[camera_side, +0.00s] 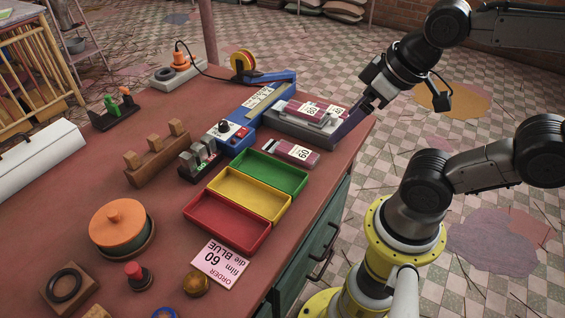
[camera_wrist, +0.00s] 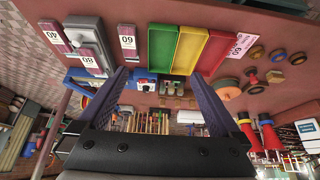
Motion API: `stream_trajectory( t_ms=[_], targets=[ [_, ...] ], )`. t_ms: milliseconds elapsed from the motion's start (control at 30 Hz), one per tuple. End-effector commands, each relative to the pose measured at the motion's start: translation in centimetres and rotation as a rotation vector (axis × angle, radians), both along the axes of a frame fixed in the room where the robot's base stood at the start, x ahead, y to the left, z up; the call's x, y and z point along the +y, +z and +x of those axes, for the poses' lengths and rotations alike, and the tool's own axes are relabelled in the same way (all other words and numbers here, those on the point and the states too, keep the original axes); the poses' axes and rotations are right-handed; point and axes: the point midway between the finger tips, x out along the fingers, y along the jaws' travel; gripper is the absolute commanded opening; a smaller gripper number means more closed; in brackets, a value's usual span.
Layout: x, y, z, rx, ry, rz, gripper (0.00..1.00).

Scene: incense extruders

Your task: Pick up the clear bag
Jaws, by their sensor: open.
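I cannot make out a clear bag with certainty in either view. My gripper (camera_side: 352,122) is over the tray's right end in the side view. Its two purple fingers (camera_wrist: 158,75) are spread apart with nothing held between them in the wrist view.
Green (camera_side: 268,171), yellow (camera_side: 248,194) and red (camera_side: 228,220) bins stand side by side in front. A blue machine (camera_side: 228,136) stands left of the tray. A pink order card (camera_side: 221,261) lies near the front. Bare tabletop lies right of the green bin.

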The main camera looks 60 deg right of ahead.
Motion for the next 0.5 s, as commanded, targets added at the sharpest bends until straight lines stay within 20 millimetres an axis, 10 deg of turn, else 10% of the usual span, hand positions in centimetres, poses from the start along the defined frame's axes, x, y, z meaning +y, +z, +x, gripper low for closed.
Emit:
stream_trajectory(
  t_ms=[267, 500],
  targets=[
    [0.0, 1.2, 0.7, -0.017, 0.049, -0.026, 1.0],
    [-1.2, 2.9, 6.5, 0.085, 0.095, -0.07, 1.0]
  ],
)
